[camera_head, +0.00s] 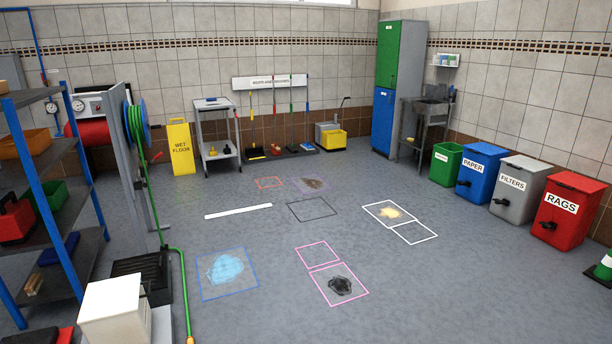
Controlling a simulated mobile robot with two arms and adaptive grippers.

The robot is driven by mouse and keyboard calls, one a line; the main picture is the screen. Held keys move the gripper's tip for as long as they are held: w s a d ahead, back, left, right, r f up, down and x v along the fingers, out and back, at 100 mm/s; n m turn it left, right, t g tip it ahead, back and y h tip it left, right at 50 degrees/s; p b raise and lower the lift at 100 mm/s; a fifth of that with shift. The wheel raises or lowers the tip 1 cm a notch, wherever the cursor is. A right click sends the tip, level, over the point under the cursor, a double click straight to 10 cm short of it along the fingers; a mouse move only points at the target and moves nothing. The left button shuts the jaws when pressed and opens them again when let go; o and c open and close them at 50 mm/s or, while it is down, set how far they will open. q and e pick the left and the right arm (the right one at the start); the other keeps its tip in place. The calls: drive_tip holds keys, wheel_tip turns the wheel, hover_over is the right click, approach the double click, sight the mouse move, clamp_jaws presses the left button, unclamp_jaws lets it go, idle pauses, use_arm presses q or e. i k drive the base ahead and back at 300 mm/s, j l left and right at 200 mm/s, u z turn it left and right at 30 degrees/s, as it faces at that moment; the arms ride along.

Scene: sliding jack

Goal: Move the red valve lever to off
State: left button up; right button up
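A small red lever-like piece (156,157) sticks out at the right of the hose reel panel, on the left side of the head view. It looks like the red valve lever, but it is too small to read its exact angle or any on/off marking. A green hose (137,124) is wound on a blue reel (127,112) just above and left of it. Neither of my grippers is in view, and nothing is seen touching the lever.
Blue-post shelving (38,165) stands at the left. A green hose run (184,290) lies along the floor below the reel. Taped squares with spills, such as a blue one (225,269), mark the open floor. Several bins, including the red RAGS bin (560,215), line the right.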

sight(156, 158)
drive_tip(key=i+l, duration=0.2)
drive_tip(key=i, duration=0.35)
drive_tip(key=i+l, duration=0.2)
drive_tip(key=i, duration=0.35)
